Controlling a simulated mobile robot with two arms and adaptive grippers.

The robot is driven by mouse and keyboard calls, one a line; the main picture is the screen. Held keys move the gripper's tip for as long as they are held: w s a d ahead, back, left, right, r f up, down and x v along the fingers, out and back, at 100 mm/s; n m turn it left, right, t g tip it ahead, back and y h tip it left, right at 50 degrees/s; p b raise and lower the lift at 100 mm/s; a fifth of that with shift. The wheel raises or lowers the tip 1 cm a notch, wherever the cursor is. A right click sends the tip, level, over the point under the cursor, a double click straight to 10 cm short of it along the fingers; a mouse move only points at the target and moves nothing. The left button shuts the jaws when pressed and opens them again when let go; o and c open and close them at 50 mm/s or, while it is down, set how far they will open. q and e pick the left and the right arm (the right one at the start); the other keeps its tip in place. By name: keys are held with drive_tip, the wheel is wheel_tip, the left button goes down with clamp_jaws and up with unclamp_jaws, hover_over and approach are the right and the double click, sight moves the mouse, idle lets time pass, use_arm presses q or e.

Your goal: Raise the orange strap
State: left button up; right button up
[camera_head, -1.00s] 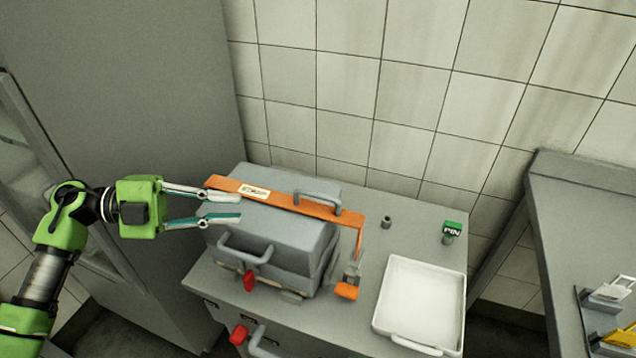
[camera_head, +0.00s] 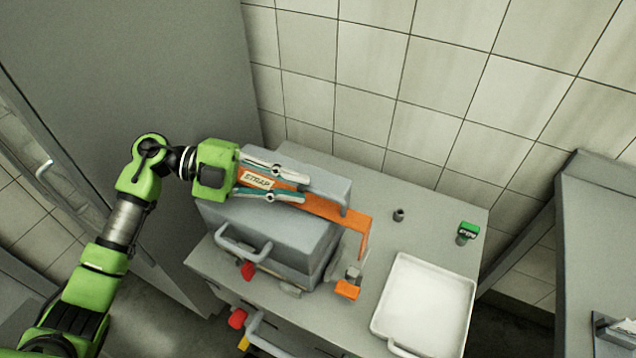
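The orange strap (camera_head: 325,209) lies across the top of a grey box (camera_head: 285,232) on the counter. It bends down at its right end, toward an orange-tipped latch (camera_head: 348,289). A white label reading STRAP is near its left end. My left gripper (camera_head: 305,188) is open above the strap's left part, with one finger on each side of the strap and its label between them. I cannot tell whether the fingers touch the strap. My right gripper is not in view.
A white tray (camera_head: 392,309) sits right of the box. A green-topped pin (camera_head: 468,230) and a small grey peg (camera_head: 398,215) stand behind it. Red knobs (camera_head: 248,270) are at the box's front. Tiled wall is behind; another counter (camera_head: 600,210) is at right.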

sight(311, 191)
use_arm(q)
drive_tip(key=p+x, duration=0.1)
drive_tip(key=x, duration=0.3)
drive_tip(key=shift+d, duration=0.25)
drive_tip(key=shift+d+f, duration=0.15)
clamp_jaws()
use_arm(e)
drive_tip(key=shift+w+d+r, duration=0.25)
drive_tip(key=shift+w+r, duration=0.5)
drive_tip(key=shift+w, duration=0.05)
